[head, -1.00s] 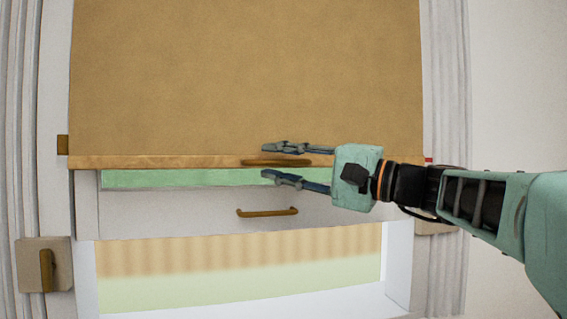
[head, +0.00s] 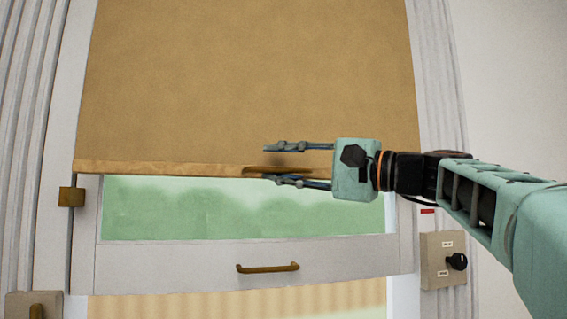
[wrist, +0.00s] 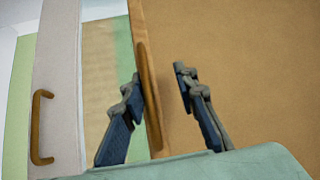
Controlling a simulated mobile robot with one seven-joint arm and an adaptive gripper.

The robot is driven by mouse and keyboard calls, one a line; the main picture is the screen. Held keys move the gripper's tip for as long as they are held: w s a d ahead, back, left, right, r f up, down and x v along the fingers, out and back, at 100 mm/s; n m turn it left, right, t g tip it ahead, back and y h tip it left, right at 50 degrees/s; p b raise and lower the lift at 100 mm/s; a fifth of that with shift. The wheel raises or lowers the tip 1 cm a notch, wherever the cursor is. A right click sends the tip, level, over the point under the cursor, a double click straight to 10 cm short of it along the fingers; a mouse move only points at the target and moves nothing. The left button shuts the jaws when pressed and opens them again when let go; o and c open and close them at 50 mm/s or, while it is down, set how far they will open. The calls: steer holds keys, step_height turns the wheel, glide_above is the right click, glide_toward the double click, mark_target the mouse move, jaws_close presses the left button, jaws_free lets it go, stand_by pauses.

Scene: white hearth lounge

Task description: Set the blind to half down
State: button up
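The tan blind (head: 250,85) hangs over the upper part of the window, with a wooden bottom bar (head: 130,167) and a protruding wooden pull (head: 265,170). My gripper (head: 290,164) comes in from the right, fingers parted, one above and one below the pull. The lower finger appears to be against the pull's underside; the upper finger stands clear of it. In the wrist view, my gripper (wrist: 155,88) straddles the pull (wrist: 148,95), which is nearer the left finger. The bottom bar is above the brass block (head: 71,197) on the left frame and the red mark (head: 428,211) on the right.
Green-tinted glass (head: 240,208) shows below the bar. A window rail (head: 170,268) with a brass handle (head: 267,267) crosses lower down. A switch box with a black knob (head: 457,261) is on the right frame; a latch (head: 35,307) is at lower left.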

steer(key=shift+d, duration=0.15)
steer(key=v, duration=1.2)
steer(key=shift+s+b, duration=0.2)
steer(key=shift+b, duration=0.1)
stand_by(0.7)
steer(key=shift+r, duration=0.15)
stand_by(0.3)
